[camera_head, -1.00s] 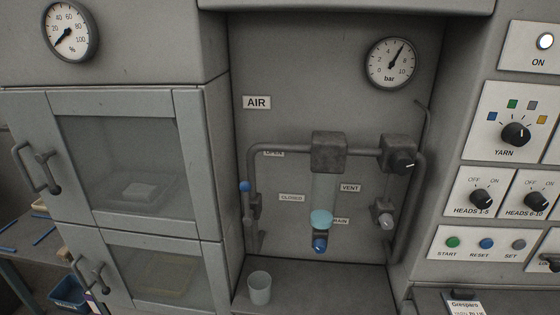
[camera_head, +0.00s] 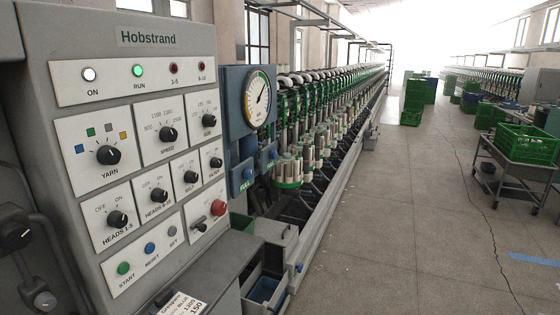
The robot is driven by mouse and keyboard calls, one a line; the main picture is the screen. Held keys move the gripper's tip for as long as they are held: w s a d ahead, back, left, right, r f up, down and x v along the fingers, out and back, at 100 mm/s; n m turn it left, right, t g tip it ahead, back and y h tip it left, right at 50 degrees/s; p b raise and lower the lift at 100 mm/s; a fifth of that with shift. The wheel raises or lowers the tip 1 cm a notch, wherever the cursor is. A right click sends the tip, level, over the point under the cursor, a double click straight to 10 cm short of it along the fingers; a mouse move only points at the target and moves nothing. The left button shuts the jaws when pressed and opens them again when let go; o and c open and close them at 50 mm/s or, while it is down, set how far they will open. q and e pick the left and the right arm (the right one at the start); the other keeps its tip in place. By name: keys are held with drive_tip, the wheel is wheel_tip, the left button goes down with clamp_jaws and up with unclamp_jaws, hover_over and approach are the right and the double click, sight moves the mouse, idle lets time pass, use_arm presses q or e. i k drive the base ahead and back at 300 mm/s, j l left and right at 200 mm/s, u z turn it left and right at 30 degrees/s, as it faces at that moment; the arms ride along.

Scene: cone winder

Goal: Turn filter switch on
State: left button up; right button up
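The control panel (camera_head: 120,55) marked Hobstrand stands at the left of the head view, seen at an angle. What looks like the filter switch (camera_head: 216,162) is a small black rotary knob at the right end of the lower knob row. Its label is small and hard to read, and I cannot tell which way its pointer is set. In the same row are the heads 1-5 knob (camera_head: 117,219), the heads 6-10 knob (camera_head: 158,194) and another black knob (camera_head: 191,177). Neither of my grippers is in view.
The ON lamp (camera_head: 89,74) is white and the RUN lamp (camera_head: 138,70) green. A red button (camera_head: 218,207) sits below the knobs. A round gauge (camera_head: 258,98) is right of the panel. The aisle floor (camera_head: 400,220) is open; a cart (camera_head: 515,165) stands at right.

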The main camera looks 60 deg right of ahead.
sight(216, 163)
drive_tip(key=z, duration=1.75)
